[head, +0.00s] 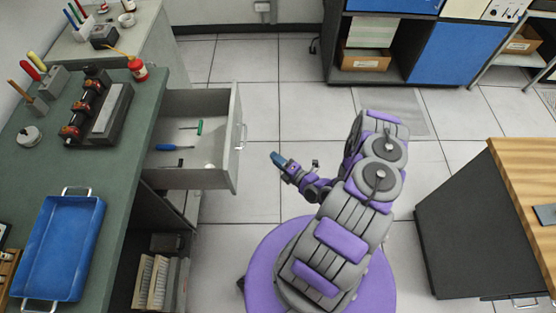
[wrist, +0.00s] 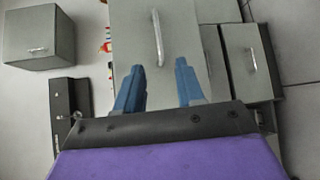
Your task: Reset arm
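My gripper (head: 279,160) is at the end of my folded purple and grey arm in the head view, over open floor to the right of the pulled-out drawer. In the wrist view my gripper (wrist: 160,80) shows two blue fingers spread apart with nothing between them. Beyond the fingers is a grey drawer front with a metal handle (wrist: 157,38). The fingers look apart from the handle.
The open drawer (head: 239,145) holds a green-handled and a blue-handled screwdriver. A green workbench (head: 100,170) with a blue tray (head: 60,245) stands at left. A wood-topped cabinet (head: 525,165) stands at right. Tiled floor (head: 265,100) is free behind the arm.

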